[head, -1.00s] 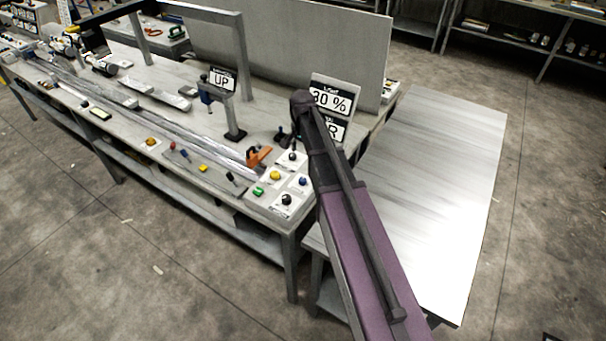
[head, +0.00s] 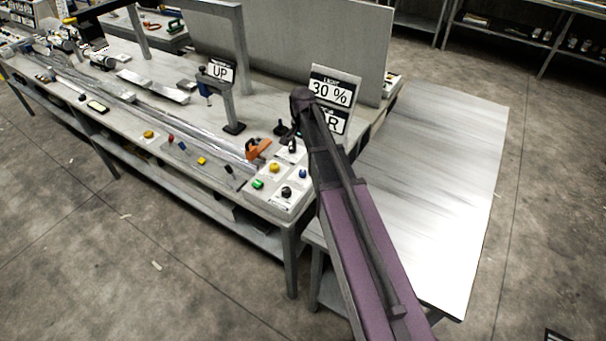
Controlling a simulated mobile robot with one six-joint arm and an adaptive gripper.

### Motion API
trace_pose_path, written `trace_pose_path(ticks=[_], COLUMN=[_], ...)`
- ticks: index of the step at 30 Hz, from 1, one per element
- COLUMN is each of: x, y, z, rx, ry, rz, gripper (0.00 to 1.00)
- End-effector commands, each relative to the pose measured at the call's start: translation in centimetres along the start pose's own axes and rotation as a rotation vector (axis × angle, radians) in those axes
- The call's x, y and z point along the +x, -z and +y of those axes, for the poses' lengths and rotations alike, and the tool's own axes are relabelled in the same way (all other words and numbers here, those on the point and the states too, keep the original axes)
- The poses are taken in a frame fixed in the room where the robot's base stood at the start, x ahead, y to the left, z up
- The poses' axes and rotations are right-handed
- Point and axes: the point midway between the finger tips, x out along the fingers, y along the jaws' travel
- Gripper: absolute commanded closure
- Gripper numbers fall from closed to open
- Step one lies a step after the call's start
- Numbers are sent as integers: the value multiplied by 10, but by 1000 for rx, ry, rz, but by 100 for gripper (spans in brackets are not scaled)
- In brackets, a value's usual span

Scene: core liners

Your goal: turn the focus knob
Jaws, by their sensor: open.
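A small control panel (head: 268,205) sits at the near right corner of the long workbench. On it are a black knob (head: 286,192), a blue knob (head: 302,174), a yellow button (head: 274,168) and a green button (head: 258,184). Another black knob or lever (head: 292,148) stands behind them, close to my arm. The labels are too small to read, so I cannot tell which control is the focus knob. My purple and black arm reaches up from the bottom past the panel's right side. My gripper is hidden behind the arm.
A "30 %" sign (head: 332,90) stands above a partly covered sign ending in "R". An "UP" sign (head: 220,72) is farther left. An orange clamp-like tool (head: 258,148) lies behind the panel. A bare pale table (head: 450,170) is on the right; open floor is in front.

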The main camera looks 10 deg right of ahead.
Motion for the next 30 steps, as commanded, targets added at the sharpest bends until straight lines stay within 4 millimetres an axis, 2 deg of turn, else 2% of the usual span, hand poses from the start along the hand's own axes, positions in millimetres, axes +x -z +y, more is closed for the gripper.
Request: trace_pose_path(ticks=[1, 30], x=[8, 81], y=[0, 0], z=[0, 0], rx=[0, 0], ry=[0, 0], rz=[0, 0], gripper=[24, 24])
